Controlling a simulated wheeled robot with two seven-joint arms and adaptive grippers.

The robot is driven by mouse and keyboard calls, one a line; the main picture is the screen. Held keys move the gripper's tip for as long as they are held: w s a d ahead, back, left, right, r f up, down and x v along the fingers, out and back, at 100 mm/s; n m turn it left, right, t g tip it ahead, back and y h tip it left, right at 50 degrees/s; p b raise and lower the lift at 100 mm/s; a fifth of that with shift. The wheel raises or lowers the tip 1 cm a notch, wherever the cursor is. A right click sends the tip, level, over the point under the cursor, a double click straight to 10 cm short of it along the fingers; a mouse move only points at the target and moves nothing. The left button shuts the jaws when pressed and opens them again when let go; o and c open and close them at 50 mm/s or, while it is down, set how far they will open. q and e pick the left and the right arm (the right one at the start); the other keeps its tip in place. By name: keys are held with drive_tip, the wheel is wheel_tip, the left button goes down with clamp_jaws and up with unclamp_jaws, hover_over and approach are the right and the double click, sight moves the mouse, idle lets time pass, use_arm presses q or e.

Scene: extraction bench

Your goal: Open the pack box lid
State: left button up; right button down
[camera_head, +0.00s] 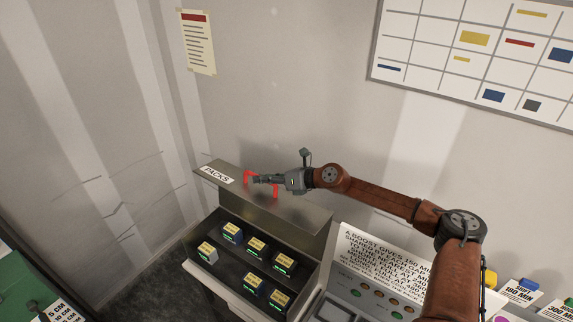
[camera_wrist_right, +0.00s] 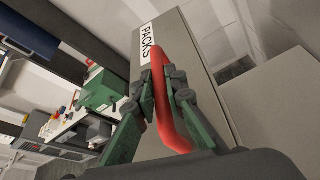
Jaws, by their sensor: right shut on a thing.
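The pack box (camera_head: 212,258) stands open, and its grey lid (camera_head: 300,214) is raised and leans toward the wall. The lid bears a white PACKS label (camera_head: 217,175) and a red handle (camera_head: 275,191). My right gripper (camera_head: 256,180) is at the handle, shut on it. In the right wrist view the green fingers (camera_wrist_right: 163,88) close around the red handle (camera_wrist_right: 170,120), with the lid (camera_wrist_right: 198,85) behind. Several packs with yellow tops, such as one blue pack (camera_head: 232,233), stand in the box. My left gripper is not in view.
A sloped panel with printed text (camera_head: 375,255) and round buttons stands right of the box, under my right arm. The wall (camera_head: 290,90) is close behind the lid. A green surface (camera_head: 20,285) shows at the lower left.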

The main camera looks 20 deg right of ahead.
drive_tip(key=shift+s+a+f, duration=0.1)
drive_tip(key=shift+s+a, duration=0.35)
drive_tip(key=shift+a, duration=0.25)
drive_tip(key=shift+s+a+p, duration=0.2)
drive_tip(key=shift+a+p, duration=0.1)
drive_tip(key=shift+p, duration=0.05)
drive_tip(key=shift+f, duration=0.1)
drive_tip(key=c, duration=2.3)
unclamp_jaws()
drive_tip(key=shift+o, duration=1.4)
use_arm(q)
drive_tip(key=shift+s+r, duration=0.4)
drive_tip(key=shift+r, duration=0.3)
use_arm(e)
drive_tip(key=shift+o, duration=0.3)
